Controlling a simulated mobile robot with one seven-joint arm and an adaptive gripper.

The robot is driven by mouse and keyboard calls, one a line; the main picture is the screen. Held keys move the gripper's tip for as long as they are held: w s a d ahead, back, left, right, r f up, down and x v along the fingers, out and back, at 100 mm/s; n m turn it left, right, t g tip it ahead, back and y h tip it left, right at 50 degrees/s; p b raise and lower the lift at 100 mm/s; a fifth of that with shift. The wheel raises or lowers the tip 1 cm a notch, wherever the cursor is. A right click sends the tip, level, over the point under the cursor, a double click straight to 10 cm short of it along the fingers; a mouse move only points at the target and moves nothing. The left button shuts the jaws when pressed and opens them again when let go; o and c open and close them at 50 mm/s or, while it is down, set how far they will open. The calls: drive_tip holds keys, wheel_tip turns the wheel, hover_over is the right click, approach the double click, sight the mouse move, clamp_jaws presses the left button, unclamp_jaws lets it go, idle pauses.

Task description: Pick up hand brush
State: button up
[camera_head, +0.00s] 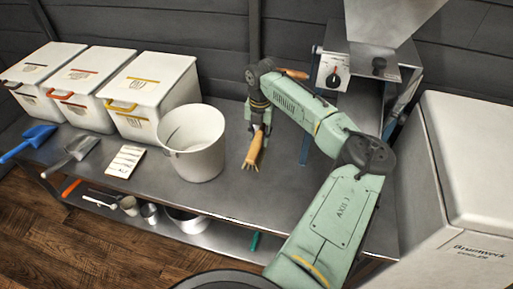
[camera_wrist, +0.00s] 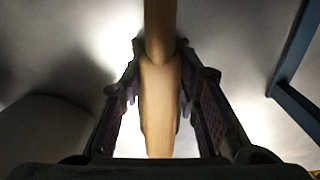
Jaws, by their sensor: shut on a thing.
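The hand brush (camera_head: 253,151) has a tan wooden body and lies on the steel table, right of the white bucket. Its lower end points towards the front edge of the table. My gripper (camera_head: 262,130) reaches down over its far end. In the wrist view the wooden handle (camera_wrist: 160,85) runs between the two dark fingers of my gripper (camera_wrist: 160,105), which are shut on it. The bristles are hidden in the wrist view. I cannot tell whether the brush is clear of the table.
A white bucket (camera_head: 193,150) stands left of the brush. Three lidded white bins (camera_head: 152,95), a label card (camera_head: 124,162), a metal scoop (camera_head: 75,151) and a blue scoop (camera_head: 30,139) are further left. A mill (camera_head: 345,72) and a white cabinet (camera_head: 465,160) stand right.

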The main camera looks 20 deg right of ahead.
sight(259, 137)
clamp_jaws()
drive_tip(key=shift+r, duration=0.15)
drive_tip(key=shift+r, duration=0.25)
drive_tip(key=r, duration=0.1)
drive_tip(key=r+b, duration=0.1)
drive_tip(key=shift+s+a+r, duration=0.3)
drive_tip(key=shift+s, duration=0.1)
drive_tip(key=s+a, duration=0.2)
drive_tip(key=s, duration=0.2)
drive_tip(key=s+a+r+b, duration=0.1)
drive_tip(key=s+a, duration=0.2)
drive_tip(key=s, duration=0.1)
drive_tip(key=s+a+b, duration=0.1)
drive_tip(key=s+a, duration=0.2)
drive_tip(key=s, duration=0.1)
drive_tip(key=shift+s+a+r, duration=0.15)
drive_tip(key=shift+s+r, duration=0.1)
drive_tip(key=shift+r, duration=0.05)
drive_tip(key=shift+o, duration=1.8)
unclamp_jaws()
drive_tip(key=c, duration=0.5)
